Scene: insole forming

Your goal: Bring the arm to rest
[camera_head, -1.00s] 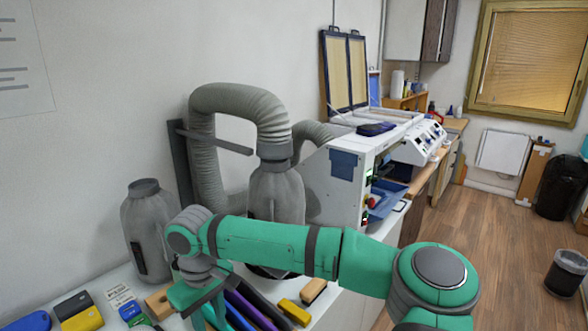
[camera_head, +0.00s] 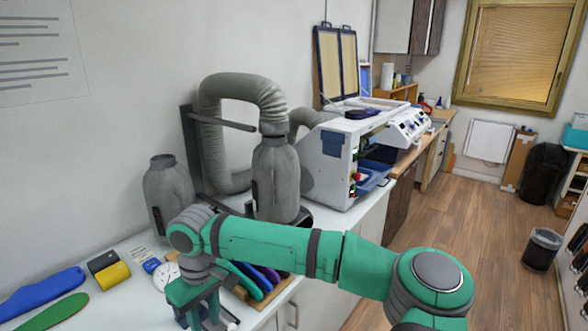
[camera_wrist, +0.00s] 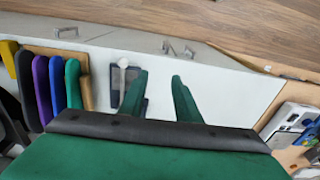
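My green arm (camera_head: 270,247) stretches across the lower part of the head view, over the white worktop. My gripper (camera_head: 208,314) points down above the worktop near the bottom edge, partly cut off. In the wrist view my gripper (camera_wrist: 159,85) has its two green fingers apart, with only the pale worktop showing between them. A small dark item with a white round-ended piece (camera_wrist: 122,68) lies beside the left finger.
A rack of coloured insoles (camera_wrist: 56,88) lies left of my fingers in the wrist view. Blue (camera_head: 43,292) and green insoles (camera_head: 55,313) lie at the worktop's left. Grey canisters (camera_head: 276,182) and a white machine (camera_head: 334,160) stand behind.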

